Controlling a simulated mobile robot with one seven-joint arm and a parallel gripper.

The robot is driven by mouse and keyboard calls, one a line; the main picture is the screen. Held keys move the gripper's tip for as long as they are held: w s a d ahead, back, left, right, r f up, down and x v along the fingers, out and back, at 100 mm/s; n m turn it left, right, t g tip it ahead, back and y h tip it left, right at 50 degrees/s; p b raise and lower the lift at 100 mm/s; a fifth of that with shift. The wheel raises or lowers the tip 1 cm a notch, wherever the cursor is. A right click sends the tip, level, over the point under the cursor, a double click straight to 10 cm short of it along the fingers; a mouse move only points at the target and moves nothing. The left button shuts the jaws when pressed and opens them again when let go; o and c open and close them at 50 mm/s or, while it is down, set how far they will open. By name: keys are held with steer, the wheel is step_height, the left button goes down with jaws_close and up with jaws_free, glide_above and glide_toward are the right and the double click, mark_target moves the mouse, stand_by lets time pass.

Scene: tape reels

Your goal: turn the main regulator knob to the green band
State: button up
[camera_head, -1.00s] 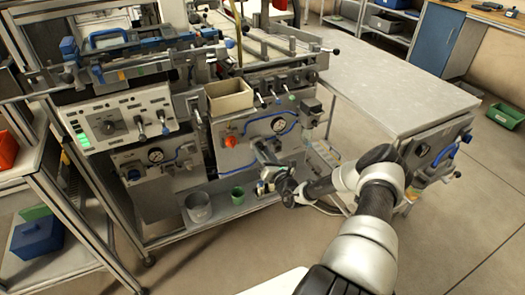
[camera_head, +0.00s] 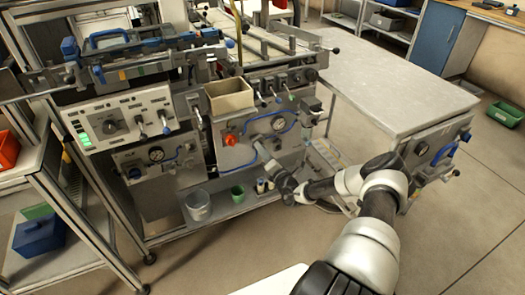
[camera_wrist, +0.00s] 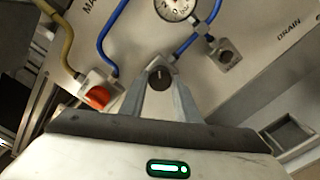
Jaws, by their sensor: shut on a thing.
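The main panel (camera_head: 235,157) stands on the bench front, with a round white gauge (camera_head: 278,124) on it. The gauge also shows, cut off at the top, in the wrist view (camera_wrist: 175,8); I cannot make out a green band on it. A small dark round knob (camera_wrist: 160,76), which looks like the main regulator knob, sits below the gauge. My gripper (camera_wrist: 160,84) is shut on this knob, one finger on each side. In the head view my gripper (camera_head: 261,149) reaches the panel and hides the knob.
An orange-red knob (camera_wrist: 98,97) sits close left of my fingers, with blue tubing (camera_wrist: 108,45) above it. A small dark knob (camera_wrist: 226,56) sits right, by the DRAIN label. A green cup (camera_head: 237,193) and metal bucket (camera_head: 198,206) stand below the panel.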

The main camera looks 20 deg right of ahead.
stand_by(0.3)
steer(key=o, duration=1)
steer(key=shift+o, duration=0.2)
steer(key=s+p, duration=0.3)
steer(key=s, duration=1.4)
steer(key=shift+s+d, duration=0.25)
steer(key=shift+d, duration=0.05)
